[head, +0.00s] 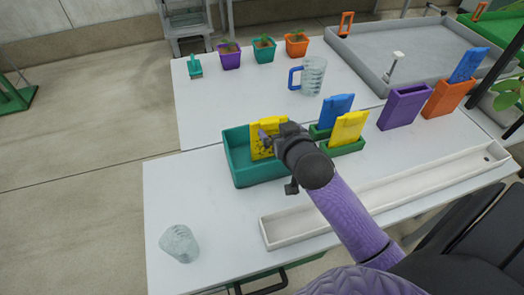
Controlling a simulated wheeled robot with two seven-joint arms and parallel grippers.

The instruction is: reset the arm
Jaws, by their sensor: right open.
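My right arm, purple with a dark wrist, reaches in from the lower right. My right gripper (270,140) is open over the right part of a teal bin (238,172) on the near white table. A yellow packet (258,128) stands in that bin right at the gripper, which partly covers it. I cannot tell whether the fingers touch it. My left gripper is out of view.
A green holder (345,149) with blue and yellow packets, a purple box (403,107) and an orange box (447,99) stand to the right. A long white trough (400,196) lies in front. A blue-handled jug (313,76) stands behind.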

